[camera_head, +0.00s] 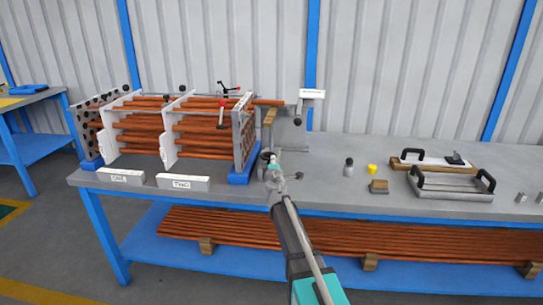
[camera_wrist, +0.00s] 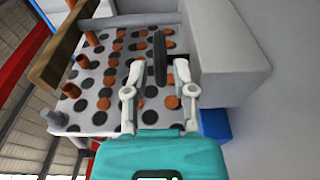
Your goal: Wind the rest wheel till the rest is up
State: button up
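The rest wheel (camera_wrist: 160,58) is a dark disc seen edge-on in the wrist view, in line with the gap between my fingers. In the head view it is small and dark (camera_head: 266,156), just at my gripper (camera_head: 272,165). My gripper (camera_wrist: 159,72) is open in the wrist view, one finger on each side of the wheel, with gaps visible on both sides. I cannot tell how deep the wheel sits between them. The rest seems to be the wood-topped piece (camera_head: 269,117) beside the tube sheet; its wooden bar (camera_wrist: 62,45) also shows in the wrist view.
The tube sheet (camera_wrist: 98,75) with dark holes and copper tube ends stands behind the wheel. A grey block (camera_wrist: 228,55) is close on the right. On the bench (camera_head: 335,150) stand a tube bundle, a black-topped bottle (camera_head: 348,167), a yellow piece (camera_head: 372,169) and a handled tray (camera_head: 450,188).

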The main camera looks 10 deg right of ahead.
aim_at(272, 153)
jog(key=shift+w+d, duration=0.15)
jog(key=shift+w, duration=1)
jog(key=shift+w+d, duration=0.2)
jog(key=shift+w, duration=1)
jog(key=shift+w+d, duration=0.15)
jog(key=shift+w, duration=1)
grip_shut()
jog(key=shift+a, duration=0.2)
jog(key=shift+d, duration=0.15)
